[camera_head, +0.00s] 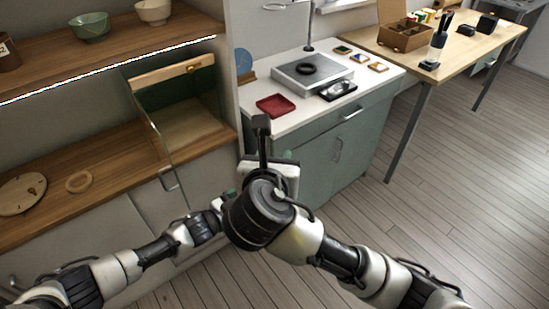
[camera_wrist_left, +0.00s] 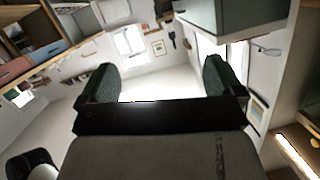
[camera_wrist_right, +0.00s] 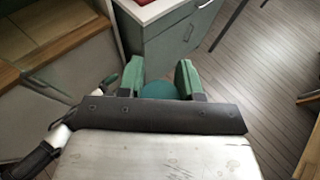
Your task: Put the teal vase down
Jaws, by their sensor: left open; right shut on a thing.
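The teal vase (camera_wrist_right: 160,90) shows in the right wrist view as a rounded teal patch between the green fingers of my right gripper (camera_wrist_right: 160,78). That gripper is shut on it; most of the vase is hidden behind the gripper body. In the head view my right gripper (camera_head: 284,160) is mostly hidden behind its own wrist, in front of the green cabinet, and the vase cannot be made out clearly. My left gripper (camera_wrist_left: 160,82) is open and empty in the left wrist view; in the head view it is largely hidden behind the right wrist.
The white counter (camera_head: 260,88) holds a red tray (camera_head: 276,105), a grey unit (camera_head: 312,72) with a black ring, a dark tray (camera_head: 338,90) and small tiles. A glass-sided case (camera_head: 185,125) stands left on a wooden counter (camera_head: 110,165) with bare room. Bowls sit above.

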